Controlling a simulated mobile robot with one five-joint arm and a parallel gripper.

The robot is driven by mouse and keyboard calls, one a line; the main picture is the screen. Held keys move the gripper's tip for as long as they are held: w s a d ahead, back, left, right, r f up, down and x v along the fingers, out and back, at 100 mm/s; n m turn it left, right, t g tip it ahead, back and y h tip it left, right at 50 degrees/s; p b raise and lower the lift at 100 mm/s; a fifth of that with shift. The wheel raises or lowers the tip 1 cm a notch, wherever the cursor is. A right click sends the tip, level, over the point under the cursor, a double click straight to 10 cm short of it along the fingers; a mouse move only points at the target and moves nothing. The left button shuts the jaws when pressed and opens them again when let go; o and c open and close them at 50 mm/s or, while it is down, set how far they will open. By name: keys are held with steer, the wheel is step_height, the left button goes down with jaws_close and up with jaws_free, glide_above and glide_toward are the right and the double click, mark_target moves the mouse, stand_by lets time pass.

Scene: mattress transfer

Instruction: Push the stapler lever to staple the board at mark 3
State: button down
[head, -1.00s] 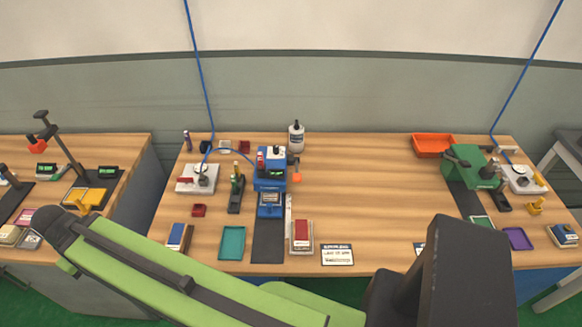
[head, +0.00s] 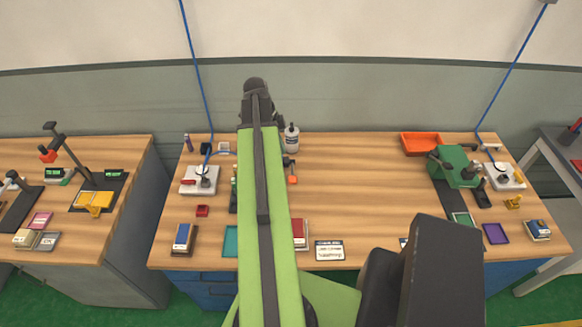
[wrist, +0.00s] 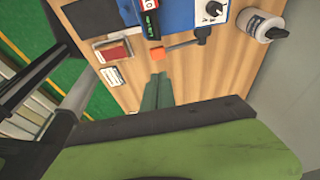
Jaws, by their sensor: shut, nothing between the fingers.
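The blue machine, which I take to be the stapler, shows in the wrist view (wrist: 182,14) at the top. Its dark lever (wrist: 182,46) ends in an orange block (wrist: 157,53). In the head view the orange block (head: 292,180) shows just right of my green arm, which hides the machine's body. My gripper (wrist: 158,77) shows in the wrist view as two dark green fingers side by side, shut and empty. In that picture they lie just below the orange block, with a gap between; the height difference is unclear. The board at mark 3 cannot be made out.
A white bottle (head: 292,139) stands behind the lever. A red block on a tray (head: 300,235) and a printed card (head: 329,251) lie near the front edge. A green machine (head: 455,165) and an orange bin (head: 420,144) stand right. The table's middle right is clear.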

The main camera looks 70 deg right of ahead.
steer(key=shift+s+d, duration=0.15)
steer(key=shift+s, duration=0.1)
steer(key=b, duration=1.4)
glide_toward(293, 179)
steer(key=x, duration=0.6)
steer(key=shift+f, duration=0.3)
steer(key=shift+d, duration=0.1)
steer(key=shift+r, duration=0.1)
